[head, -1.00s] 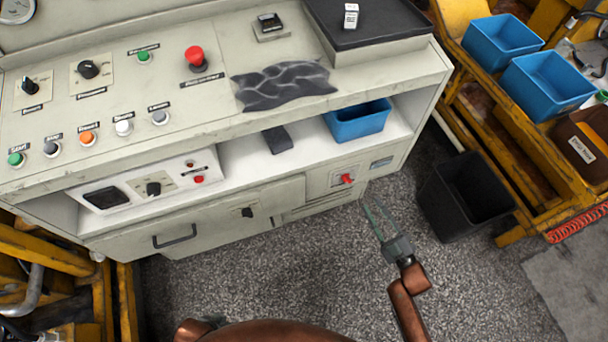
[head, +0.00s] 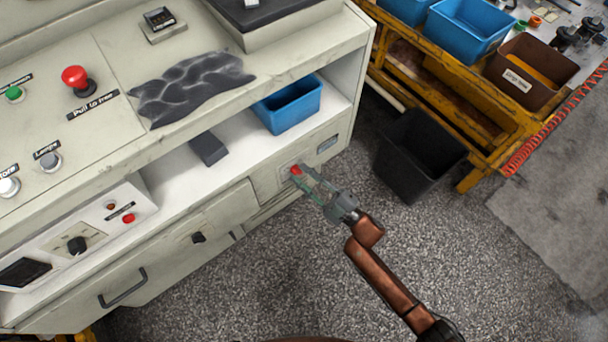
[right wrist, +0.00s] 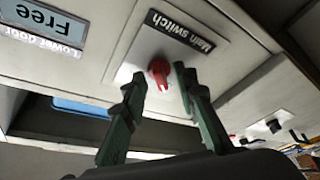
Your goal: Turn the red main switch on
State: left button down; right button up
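The red main switch (head: 296,170) is a small red knob on the lower front panel of the grey console. In the right wrist view the red knob (right wrist: 159,73) sits on a light square plate beside the label "Main switch" (right wrist: 180,31). My right gripper (head: 306,180) is at the switch. Its fingers (right wrist: 158,82) are apart, one on each side of the knob in that view. Whether they touch the knob I cannot tell. In the head view the fingers partly cover the switch plate. My left gripper is not in view.
The grey console (head: 215,205) has an open shelf with a blue bin (head: 288,105) and a dark block (head: 208,149). A black bin (head: 415,160) stands on the floor to the right, before a yellow rack (head: 430,85). The floor below the gripper is clear.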

jog(key=shift+c, duration=0.7)
grip_shut()
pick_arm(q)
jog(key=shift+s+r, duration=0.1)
pick_arm(e)
jog(key=m+t, duration=0.1)
jog(key=m, duration=0.1)
jog(key=shift+m+p, duration=0.3)
jog(key=shift+p, duration=0.1)
pick_arm(q)
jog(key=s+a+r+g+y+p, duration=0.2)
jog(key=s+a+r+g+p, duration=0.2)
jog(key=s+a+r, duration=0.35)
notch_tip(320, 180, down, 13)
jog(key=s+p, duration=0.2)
jog(key=p, duration=0.2)
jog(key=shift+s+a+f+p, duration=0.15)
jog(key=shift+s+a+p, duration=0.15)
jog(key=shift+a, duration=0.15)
pick_arm(e)
jog(key=shift+s+a+m+t+h, duration=0.15)
jog(key=shift+m+t+h, duration=1.15)
jog(key=shift+m, duration=2.55)
jog(key=shift+s+a+m+t+h, duration=0.15)
jog(key=shift+m+t+h, duration=0.5)
jog(key=shift+m+h, duration=2.3)
jog(key=shift+s+a+m+t+h, duration=0.15)
jog(key=shift+m+t+h, duration=0.7)
jog(key=shift+m, duration=3.85)
